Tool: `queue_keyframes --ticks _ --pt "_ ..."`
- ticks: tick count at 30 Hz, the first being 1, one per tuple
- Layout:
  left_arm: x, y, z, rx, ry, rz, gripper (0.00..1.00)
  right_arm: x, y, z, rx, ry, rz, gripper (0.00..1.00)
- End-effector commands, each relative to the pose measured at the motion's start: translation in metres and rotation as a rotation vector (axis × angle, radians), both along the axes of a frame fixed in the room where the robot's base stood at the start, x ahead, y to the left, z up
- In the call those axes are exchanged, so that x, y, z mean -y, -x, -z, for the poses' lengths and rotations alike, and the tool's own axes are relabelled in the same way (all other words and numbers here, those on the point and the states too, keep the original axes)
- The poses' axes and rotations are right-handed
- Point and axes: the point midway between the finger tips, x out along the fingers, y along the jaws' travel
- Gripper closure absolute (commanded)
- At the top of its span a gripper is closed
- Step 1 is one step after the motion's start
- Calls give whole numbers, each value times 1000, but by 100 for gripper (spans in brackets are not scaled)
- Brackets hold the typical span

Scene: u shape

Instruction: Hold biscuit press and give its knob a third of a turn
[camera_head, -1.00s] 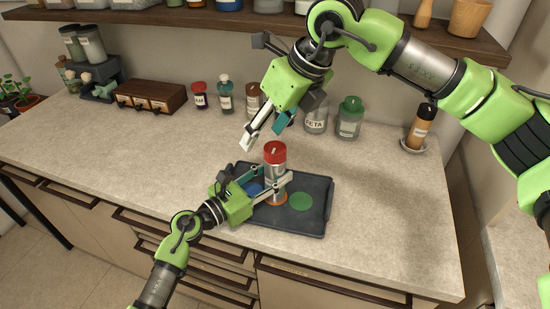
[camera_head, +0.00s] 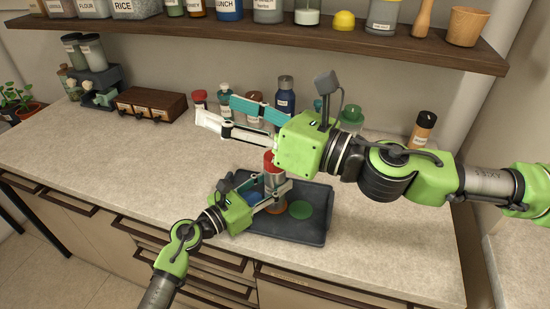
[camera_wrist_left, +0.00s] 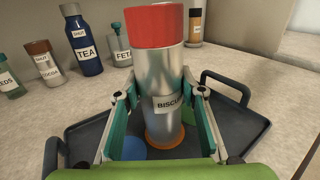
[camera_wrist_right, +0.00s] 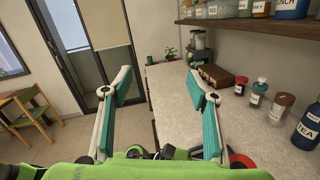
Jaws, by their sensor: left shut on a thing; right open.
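The biscuit press (camera_head: 274,188) is a silver cylinder with a red knob (camera_head: 268,161) on top. It stands upright on an orange disc on the dark tray (camera_head: 311,236). My left gripper (camera_head: 279,194) is shut on its body; the left wrist view shows a finger on each side of the press (camera_wrist_left: 160,72), below the red knob (camera_wrist_left: 155,27). My right gripper (camera_head: 217,112) is open and empty, its fingers pointing left above the counter behind the press. Its palm partly hides the knob in the head view. A red top (camera_wrist_right: 241,161) shows low in the right wrist view.
A green disc (camera_head: 300,210) and a blue disc (camera_head: 252,196) lie on the tray. Jars and a blue bottle (camera_head: 285,93) line the wall, close behind my right gripper. A shelf (camera_head: 250,31) runs above.

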Motion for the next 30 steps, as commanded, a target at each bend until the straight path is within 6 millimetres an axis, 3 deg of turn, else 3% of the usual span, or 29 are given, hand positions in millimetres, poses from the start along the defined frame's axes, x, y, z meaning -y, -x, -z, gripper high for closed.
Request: queue_keyframes --ticks 6,12,15,21,30 --pt "0 0 1 -1 -1 0 97 63 -26 70 -75 180 311 46" --pt "0 0 1 -1 -1 0 97 110 -21 127 -141 390 457 46" --pt "0 0 1 -1 -1 0 97 124 -18 143 -159 455 488 46" --pt "0 0 1 -1 -1 1 97 124 -26 156 -168 491 500 46" --pt "0 0 1 -1 -1 1 97 96 -73 178 -167 489 501 46"
